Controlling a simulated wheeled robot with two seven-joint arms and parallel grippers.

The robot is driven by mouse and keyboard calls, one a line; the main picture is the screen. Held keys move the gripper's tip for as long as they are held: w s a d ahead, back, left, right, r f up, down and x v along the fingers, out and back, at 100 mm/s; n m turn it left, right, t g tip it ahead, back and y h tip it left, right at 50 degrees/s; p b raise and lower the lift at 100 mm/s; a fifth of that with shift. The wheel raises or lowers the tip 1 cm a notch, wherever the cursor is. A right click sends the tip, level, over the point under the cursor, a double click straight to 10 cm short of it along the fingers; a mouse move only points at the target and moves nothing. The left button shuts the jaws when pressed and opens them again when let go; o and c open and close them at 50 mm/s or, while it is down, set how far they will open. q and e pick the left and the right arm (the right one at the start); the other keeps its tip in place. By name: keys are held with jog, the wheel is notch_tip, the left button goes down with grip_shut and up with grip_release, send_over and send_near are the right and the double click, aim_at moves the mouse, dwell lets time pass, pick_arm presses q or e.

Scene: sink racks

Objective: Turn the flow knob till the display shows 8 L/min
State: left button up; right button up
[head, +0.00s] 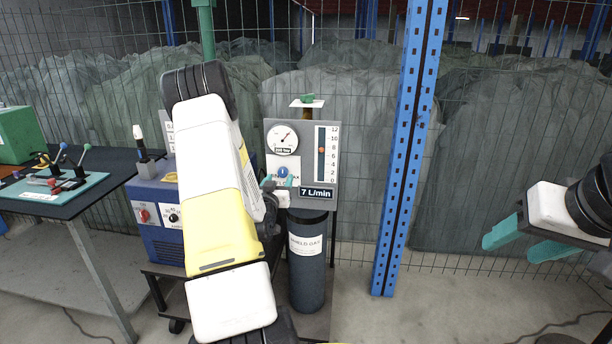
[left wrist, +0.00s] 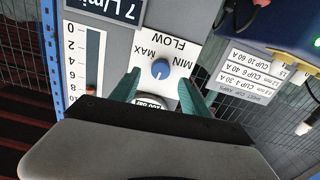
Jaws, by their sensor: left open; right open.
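The blue flow knob (head: 283,172) is on the grey gauge panel (head: 300,128), on a white label. The display (head: 317,193) below reads 7 L/min. The flow scale (head: 321,152) has a red marker between 6 and 8. My left gripper (head: 279,184) is at the knob, partly hidden behind my left arm. In the left wrist view the knob (left wrist: 160,68) appears between the tips of the open teal fingers (left wrist: 160,75), with gaps on both sides, under MIN, MAX and FLOW lettering. My right gripper (head: 514,241) is open and empty, far right.
A dark cylinder (head: 307,262) stands below the panel. A blue machine (head: 160,215) with knobs is left of it, partly behind my arm. A blue post (head: 402,150) rises to the right of the panel. A table (head: 105,185) with a teal lever board is at left.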

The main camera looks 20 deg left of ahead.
aim_at(282, 173)
pick_arm(q)
jog(key=shift+x, duration=1.9)
jog(key=shift+a, duration=0.1)
